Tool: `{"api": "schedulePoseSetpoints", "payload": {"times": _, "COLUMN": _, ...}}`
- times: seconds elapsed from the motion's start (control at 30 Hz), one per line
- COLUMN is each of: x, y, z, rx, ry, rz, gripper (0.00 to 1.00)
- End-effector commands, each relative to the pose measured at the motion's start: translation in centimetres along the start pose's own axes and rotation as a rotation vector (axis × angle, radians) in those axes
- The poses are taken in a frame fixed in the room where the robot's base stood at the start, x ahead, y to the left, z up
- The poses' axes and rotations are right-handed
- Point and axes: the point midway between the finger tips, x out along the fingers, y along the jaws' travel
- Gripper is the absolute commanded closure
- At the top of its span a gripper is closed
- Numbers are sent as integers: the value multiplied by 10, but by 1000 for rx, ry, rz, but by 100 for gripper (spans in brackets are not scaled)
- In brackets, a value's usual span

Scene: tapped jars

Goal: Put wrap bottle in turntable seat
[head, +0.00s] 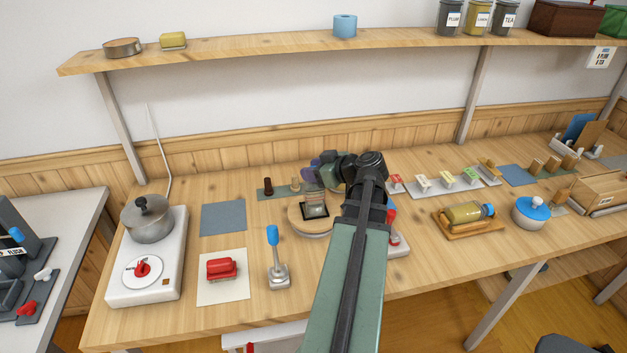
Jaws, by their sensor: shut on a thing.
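A small clear, greenish-grey bottle (315,198) appears upright over the dark square seat (315,212) on the round wooden turntable (299,227). My gripper (318,178) is just above the bottle and shut on its top, as far as I can see. The dark wrist hides part of the fingers and the bottle's neck. I cannot tell whether the bottle's base touches the seat. My arm comes up from the front and covers the turntable's right side.
A blue-handled lever (275,254) and a red block (221,268) stand front left. A hotplate with a pot (148,220) is further left.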

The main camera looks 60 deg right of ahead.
Motion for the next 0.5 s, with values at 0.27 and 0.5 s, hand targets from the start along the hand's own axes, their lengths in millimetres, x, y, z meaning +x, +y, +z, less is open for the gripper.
{"api": "schedulePoseSetpoints", "payload": {"times": 0.27, "x": 1, "y": 0, "z": 2, "rx": 0, "ry": -1, "rz": 0, "gripper": 100}}
{"api": "schedulePoseSetpoints", "payload": {"times": 0.5, "x": 0, "y": 0, "z": 0, "rx": 0, "ry": -2, "rz": 0, "gripper": 35}}
